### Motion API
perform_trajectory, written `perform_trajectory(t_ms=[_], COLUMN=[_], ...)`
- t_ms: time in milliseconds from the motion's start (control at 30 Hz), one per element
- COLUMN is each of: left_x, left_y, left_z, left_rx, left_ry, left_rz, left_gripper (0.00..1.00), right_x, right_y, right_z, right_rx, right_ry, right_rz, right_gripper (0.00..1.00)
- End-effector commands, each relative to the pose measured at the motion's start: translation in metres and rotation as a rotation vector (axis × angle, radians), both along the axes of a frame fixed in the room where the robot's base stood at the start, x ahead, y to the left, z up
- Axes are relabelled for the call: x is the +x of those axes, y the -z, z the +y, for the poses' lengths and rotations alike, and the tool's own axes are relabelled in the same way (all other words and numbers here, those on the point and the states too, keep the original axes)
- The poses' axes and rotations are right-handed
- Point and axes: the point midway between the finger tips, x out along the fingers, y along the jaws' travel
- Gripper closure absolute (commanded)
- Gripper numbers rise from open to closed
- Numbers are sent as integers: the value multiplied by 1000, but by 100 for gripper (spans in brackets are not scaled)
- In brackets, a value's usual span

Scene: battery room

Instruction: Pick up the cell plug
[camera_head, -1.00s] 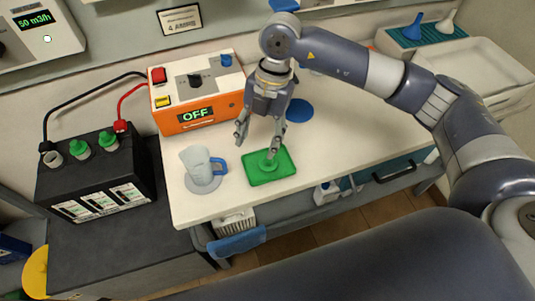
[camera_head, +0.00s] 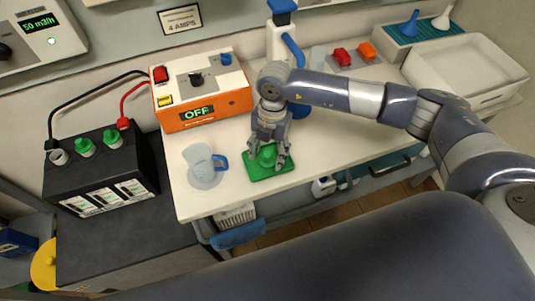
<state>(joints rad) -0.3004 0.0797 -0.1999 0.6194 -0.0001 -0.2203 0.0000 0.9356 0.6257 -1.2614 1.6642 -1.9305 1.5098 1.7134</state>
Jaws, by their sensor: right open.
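A green cell plug (camera_head: 267,157) stands on a small green tray (camera_head: 257,173) on the white bench. My right gripper (camera_head: 268,163) is down over the tray with its fingers spread on either side of the plug. It is open, and I cannot tell whether a finger touches the plug. Two more green plugs (camera_head: 113,138) sit in the top of the black battery (camera_head: 100,175) at the left; the opening (camera_head: 59,157) beside them has no green plug. My left gripper is not in view.
A clear jug with a blue handle (camera_head: 204,165) stands on the bench just left of the tray. The orange charger (camera_head: 205,105), reading OFF, is behind it. A blue-topped bottle (camera_head: 283,35), red and orange items (camera_head: 342,56) and a white sink (camera_head: 465,75) are further back.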

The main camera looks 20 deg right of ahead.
Motion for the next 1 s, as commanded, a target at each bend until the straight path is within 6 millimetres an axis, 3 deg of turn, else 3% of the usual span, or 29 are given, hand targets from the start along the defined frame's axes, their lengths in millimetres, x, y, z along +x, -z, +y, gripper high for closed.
perform_trajectory(t_ms=[267,367,400,767,1000], left_x=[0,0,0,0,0], left_y=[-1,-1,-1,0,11], left_z=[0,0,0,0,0], left_rx=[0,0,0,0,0], left_ry=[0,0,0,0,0], left_rz=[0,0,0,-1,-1], left_gripper=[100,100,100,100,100], right_x=[-1,-1,-1,0,1], right_y=[5,5,5,4,-13], right_z=[1,1,1,1,1], right_rx=[1,1,1,2,1], right_ry=[-1,-1,-1,-1,-1], right_rz=[-1,-1,-1,-1,-5], right_gripper=[46,67,69,70,70])
